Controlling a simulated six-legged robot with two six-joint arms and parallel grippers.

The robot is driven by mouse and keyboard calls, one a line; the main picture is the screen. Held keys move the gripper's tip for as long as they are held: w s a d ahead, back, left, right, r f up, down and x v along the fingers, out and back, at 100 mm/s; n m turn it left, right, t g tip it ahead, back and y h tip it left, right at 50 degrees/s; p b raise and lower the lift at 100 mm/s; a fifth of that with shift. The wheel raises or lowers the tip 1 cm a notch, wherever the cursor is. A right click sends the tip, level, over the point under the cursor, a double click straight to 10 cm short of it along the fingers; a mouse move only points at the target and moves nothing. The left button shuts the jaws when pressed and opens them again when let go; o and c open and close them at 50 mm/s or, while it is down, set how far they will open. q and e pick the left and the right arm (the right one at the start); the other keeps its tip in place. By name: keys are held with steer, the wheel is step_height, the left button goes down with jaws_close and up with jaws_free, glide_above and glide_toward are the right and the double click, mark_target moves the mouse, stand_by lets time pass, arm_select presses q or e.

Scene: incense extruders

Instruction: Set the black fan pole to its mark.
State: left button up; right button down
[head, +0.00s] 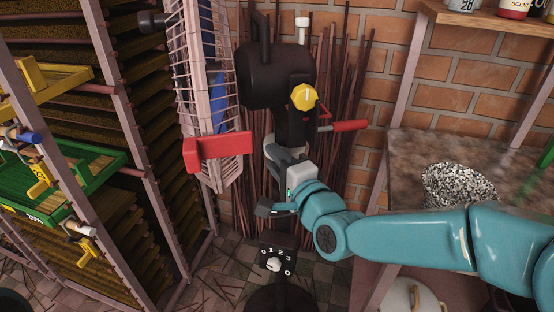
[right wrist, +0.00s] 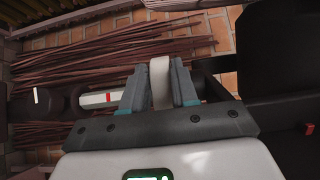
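The black fan has a dark motor housing (head: 262,75) and a tall pale wire cage (head: 222,90) seen nearly edge-on, with blue inside. Its pole is largely hidden behind my right gripper (head: 277,195) in the head view. My right gripper also shows in the right wrist view (right wrist: 160,88), with its grey fingers closed against both sides of a pale, rounded piece (right wrist: 160,75). A pale section with a red band (right wrist: 108,98) lies left of the fingers there. My left gripper is not seen.
A rack with yellow (head: 48,78) and green trays (head: 80,170) stands left. A red bar (head: 218,152) crosses the cage. Thin brown sticks (head: 345,70) lean on the brick wall behind. A counter (head: 410,150) with a speckled heap (head: 460,187) is at right.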

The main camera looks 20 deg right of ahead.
mark_target(277, 141)
steer(key=shift+r+p, duration=0.9)
steer(key=shift+r, duration=1.6)
steer(key=shift+f, duration=0.1)
steer(key=c, duration=0.9)
jaws_free()
steer(key=shift+w+d+f, duration=0.1)
steer(key=shift+f, duration=0.05)
